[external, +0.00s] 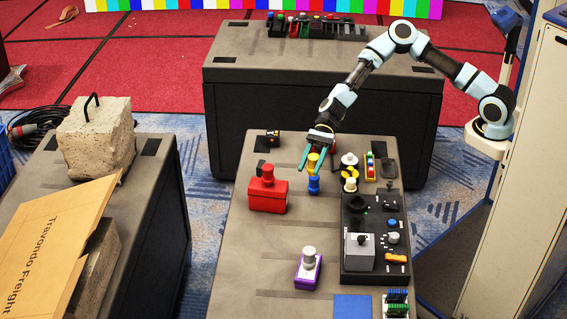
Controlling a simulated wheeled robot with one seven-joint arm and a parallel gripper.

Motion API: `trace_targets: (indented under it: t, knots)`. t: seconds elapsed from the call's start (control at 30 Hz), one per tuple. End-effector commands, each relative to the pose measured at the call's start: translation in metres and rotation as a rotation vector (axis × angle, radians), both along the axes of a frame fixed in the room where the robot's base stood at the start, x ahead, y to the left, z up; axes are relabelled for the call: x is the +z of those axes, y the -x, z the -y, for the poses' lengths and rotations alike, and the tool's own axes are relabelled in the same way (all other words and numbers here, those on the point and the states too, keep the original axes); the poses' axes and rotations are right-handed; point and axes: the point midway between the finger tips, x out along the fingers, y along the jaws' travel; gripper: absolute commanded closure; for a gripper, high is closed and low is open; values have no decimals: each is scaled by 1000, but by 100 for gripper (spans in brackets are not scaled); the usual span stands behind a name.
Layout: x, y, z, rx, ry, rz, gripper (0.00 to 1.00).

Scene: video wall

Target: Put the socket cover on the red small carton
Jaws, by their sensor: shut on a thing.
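My gripper (312,160) points down over the far middle of the near table, its teal fingers shut on a small yellow piece (313,161). This piece may be the socket cover, but I cannot tell for certain. A small blue piece (314,185) is directly below it; whether the two are joined or apart is unclear. The red small carton (267,196) stands on the table to the left of and nearer than my gripper. A small red knob-like piece (267,173) shows on its top.
A white spool-like piece (349,160) and a black tray of parts (357,268) are right of my gripper. A purple box (308,270) stands nearer. Bare tabletop lies left of the purple box.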

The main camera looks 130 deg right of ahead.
Motion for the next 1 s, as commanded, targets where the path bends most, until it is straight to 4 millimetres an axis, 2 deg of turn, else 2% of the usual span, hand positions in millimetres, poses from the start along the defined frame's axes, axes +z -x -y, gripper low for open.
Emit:
trace_targets:
  t: [0.03,0.2,0.3,0.43,0.6,0.7,0.77,1.0]
  knots:
    - [7,17,25,-30,0,1,100]
    - [21,76,92,-109,-1,4,100]
    - [28,113,125,-153,1,2,100]
    - [35,159,159,-202,-1,-2,100]
    - [40,199,183,-243,-1,-8,100]
    - [40,212,190,-254,0,-11,100]
    - [37,215,191,-258,-3,-11,100]
    - [-3,216,192,-260,-4,-10,100]
